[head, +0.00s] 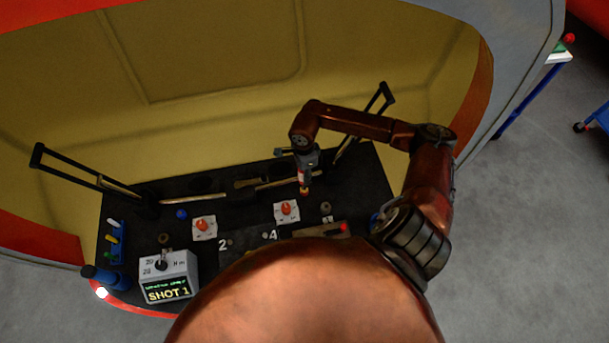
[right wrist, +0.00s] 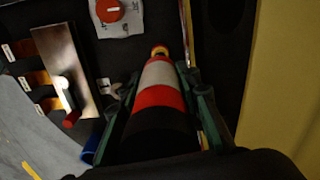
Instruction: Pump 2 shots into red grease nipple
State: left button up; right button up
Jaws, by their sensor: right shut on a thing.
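My right gripper (head: 308,160) hangs above the black desk and is shut on a cylinder with red and white bands (head: 303,178). In the right wrist view the fingers (right wrist: 160,105) lie along both sides of this banded cylinder (right wrist: 158,75), whose small yellow-orange tip points away. The tip appears close to the desk; contact cannot be told. An orange-red knob on a white plate (head: 287,210) is just below and left of the tip, with a similar one (head: 203,226) farther left. I cannot clearly identify a red grease nipple. The display box (head: 167,277) reads "SHOT 1". My left gripper is not in view.
Black lever frames (head: 70,168) rise at both ends of the desk (head: 235,262). A metal plate (head: 318,230) with a red-tipped handle lies front right; it shows in the right wrist view (right wrist: 62,75). A yellow wall (head: 220,120) closes the back.

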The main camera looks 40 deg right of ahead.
jog(key=shift+r+p, duration=0.8)
jog(key=shift+r, duration=1.05)
